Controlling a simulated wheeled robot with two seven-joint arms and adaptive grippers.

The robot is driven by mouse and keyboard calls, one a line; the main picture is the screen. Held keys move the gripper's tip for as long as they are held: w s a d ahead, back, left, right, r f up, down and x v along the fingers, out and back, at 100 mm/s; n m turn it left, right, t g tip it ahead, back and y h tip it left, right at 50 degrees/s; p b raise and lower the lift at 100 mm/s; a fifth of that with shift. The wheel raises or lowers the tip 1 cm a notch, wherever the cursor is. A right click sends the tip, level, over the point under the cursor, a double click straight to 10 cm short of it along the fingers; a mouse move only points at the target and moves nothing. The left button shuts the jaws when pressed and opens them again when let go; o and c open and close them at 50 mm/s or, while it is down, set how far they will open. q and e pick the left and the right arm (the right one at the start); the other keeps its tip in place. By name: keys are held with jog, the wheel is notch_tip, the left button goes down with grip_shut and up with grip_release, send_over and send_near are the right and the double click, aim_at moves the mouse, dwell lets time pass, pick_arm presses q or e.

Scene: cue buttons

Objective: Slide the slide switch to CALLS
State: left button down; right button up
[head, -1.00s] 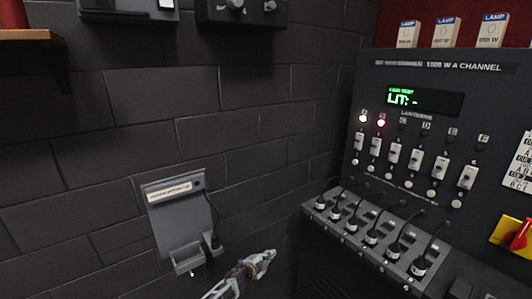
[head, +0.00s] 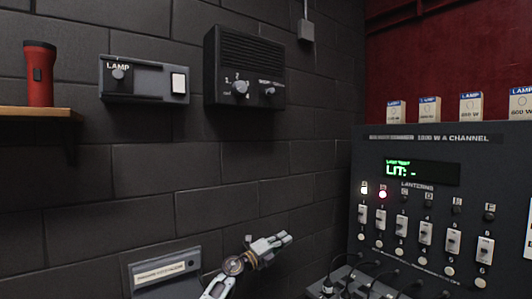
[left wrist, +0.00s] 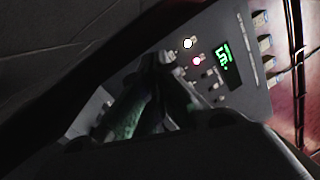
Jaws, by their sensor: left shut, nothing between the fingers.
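My left gripper (head: 280,240) is shut and empty, raised in front of the dark block wall at the lower middle of the head view. In the left wrist view its dark fingers (left wrist: 165,70) show together, with the lit dimmer panel beyond. A black speaker box (head: 244,66) with a slotted grille hangs on the wall above and left of the gripper. It carries a round knob (head: 240,88) and a smaller control (head: 269,90) with a label too small to read. I cannot tell whether that is the slide switch, and no CALLS marking is legible. My right gripper is not in view.
A lamp box (head: 145,81) with a knob and white rocker is left of the speaker box. A red torch (head: 39,74) stands on a wooden shelf (head: 40,113). The dimmer panel (head: 440,155) fills the right. A grey holder (head: 165,272) is low on the wall.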

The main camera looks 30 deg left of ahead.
pick_arm(q)
jog(key=s+r+m+h+b, duration=0.1)
jog(key=s+r+m, duration=0.35)
jog(key=r, duration=0.85)
jog(key=s+r+m, duration=0.3)
jog(key=r+m, duration=0.2)
jog(key=r, duration=0.8)
jog(key=s+a+r+m+t+y+b, duration=0.1)
jog(key=s+r+t+y, duration=0.1)
jog(key=s+r, duration=0.6)
jog(key=s+a+r+m+t+y, duration=0.1)
jog(key=s+r+m+y, duration=0.1)
jog(key=s+r, duration=0.6)
notch_tip(320, 180, up, 2)
jog(key=shift+s+a+r+t+b, duration=0.15)
jog(key=shift+s+a+t+b, duration=0.1)
jog(key=shift+t+b, duration=0.15)
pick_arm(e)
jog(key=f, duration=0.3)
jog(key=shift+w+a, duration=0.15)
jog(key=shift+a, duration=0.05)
pick_arm(q)
jog(key=shift+w, duration=0.15)
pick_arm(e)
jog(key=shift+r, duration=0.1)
